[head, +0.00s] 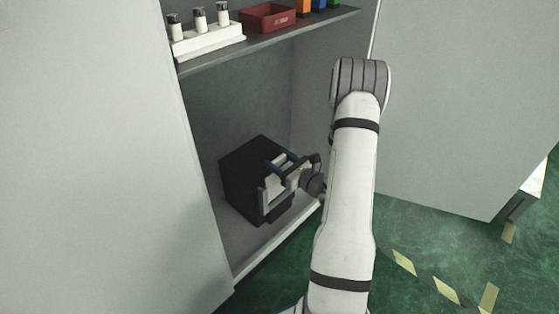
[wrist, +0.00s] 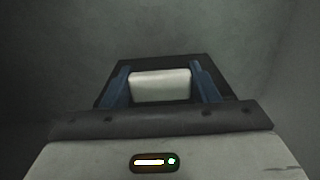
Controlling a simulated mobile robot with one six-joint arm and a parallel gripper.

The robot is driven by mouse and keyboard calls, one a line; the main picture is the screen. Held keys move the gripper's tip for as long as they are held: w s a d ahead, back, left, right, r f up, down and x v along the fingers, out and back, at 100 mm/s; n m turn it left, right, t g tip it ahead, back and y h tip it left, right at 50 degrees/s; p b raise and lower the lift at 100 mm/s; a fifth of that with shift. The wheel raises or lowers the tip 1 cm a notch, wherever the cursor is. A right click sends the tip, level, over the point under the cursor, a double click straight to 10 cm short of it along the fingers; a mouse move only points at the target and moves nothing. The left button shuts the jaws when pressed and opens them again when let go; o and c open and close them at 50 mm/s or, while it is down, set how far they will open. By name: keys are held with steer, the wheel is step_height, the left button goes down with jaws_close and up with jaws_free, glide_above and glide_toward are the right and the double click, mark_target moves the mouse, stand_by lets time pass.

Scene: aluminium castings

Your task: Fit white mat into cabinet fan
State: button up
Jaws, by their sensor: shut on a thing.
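The cabinet fan appears to be the black box (head: 243,178) on the cabinet floor in the head view. My gripper (head: 272,172) is at its front right side, inside the cabinet. In the wrist view the two blue fingers of my gripper (wrist: 161,84) are shut on the white mat (wrist: 160,86), which shows as a pale block between them. A dark surface (wrist: 165,60), probably the box, lies right behind the mat. I cannot tell whether the mat touches it or sits in it. The gripper hides much of the mat and the box's front in the head view.
A shelf (head: 270,43) above the box carries a white rack with several vials (head: 208,40), a red tray (head: 268,17) and small coloured boxes (head: 318,5). Cabinet doors stand open left (head: 100,150) and right (head: 455,110). The green floor at right is mostly clear.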

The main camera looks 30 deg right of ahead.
steer(key=shift+f+b, duration=0.55)
steer(key=shift+f, duration=0.25)
steer(key=o, duration=1.4)
steer(key=shift+c, duration=0.2)
steer(key=p+v, duration=0.2)
steer(key=v, duration=0.5)
steer(key=shift+s+d, duration=0.15)
steer(key=shift+s, duration=0.25)
